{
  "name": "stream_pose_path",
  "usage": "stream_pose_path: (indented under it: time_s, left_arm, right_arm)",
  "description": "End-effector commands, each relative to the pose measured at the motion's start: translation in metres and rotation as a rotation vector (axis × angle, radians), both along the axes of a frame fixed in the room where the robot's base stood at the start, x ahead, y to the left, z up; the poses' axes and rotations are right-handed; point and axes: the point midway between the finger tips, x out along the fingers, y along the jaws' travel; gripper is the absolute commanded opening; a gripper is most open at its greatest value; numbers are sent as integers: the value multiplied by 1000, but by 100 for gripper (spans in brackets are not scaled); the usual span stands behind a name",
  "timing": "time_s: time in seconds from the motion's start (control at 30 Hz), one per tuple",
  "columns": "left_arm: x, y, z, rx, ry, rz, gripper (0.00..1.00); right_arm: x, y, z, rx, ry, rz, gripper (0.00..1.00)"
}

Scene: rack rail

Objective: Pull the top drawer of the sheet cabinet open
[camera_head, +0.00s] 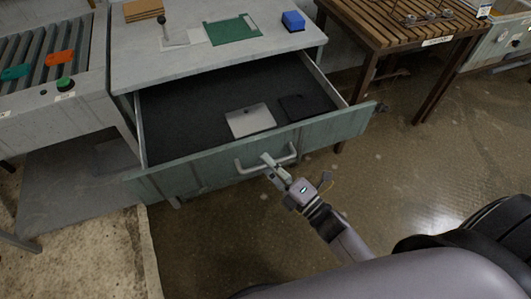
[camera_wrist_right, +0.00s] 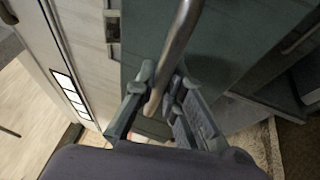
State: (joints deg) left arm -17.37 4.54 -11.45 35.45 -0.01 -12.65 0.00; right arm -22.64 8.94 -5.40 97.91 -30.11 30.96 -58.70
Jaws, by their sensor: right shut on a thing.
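The sheet cabinet (camera_head: 215,62) is pale on top with a green drawer front. Its top drawer (camera_head: 345,127) stands well open in the head view, with its dark inside showing. A metal sheet (camera_head: 250,120) and a dark flat item (camera_head: 298,107) lie in it. My right gripper (camera_head: 270,168) is at the drawer's bar handle (camera_head: 246,168), shut on it. In the right wrist view the handle (camera_wrist_right: 178,50) runs between the two fingers (camera_wrist_right: 160,95). My left gripper is not in view.
On the cabinet top are a green board (camera_head: 232,30), a blue block (camera_head: 293,21), a brown stack (camera_head: 143,9) and a lever on a plate (camera_head: 174,40). A roller conveyor (camera_head: 45,60) stands left, a slatted wooden table (camera_head: 400,22) right. Floor right of the drawer is clear.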

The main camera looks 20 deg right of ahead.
Motion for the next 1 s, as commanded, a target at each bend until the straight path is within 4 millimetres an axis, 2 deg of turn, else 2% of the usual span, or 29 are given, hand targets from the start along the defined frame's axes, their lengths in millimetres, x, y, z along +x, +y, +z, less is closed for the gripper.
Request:
stream_pose_path:
  time_s: [0.1, 0.3, 0.77, 0.8, 1.0]
  left_arm:
    - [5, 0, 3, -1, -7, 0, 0]
    - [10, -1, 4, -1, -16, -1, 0]
    - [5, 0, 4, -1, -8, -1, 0]
    - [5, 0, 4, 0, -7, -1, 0]
    - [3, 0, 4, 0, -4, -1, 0]
  right_arm:
    - [-13, 0, 0, 2, 2, -1, 0]
    - [-25, -1, 0, 2, 0, -1, 0]
    - [-28, -1, 1, 3, -1, 0, 0]
    - [-28, -1, 1, 3, -1, 0, 13]
    - [-28, -1, 1, 1, -2, -1, 26]
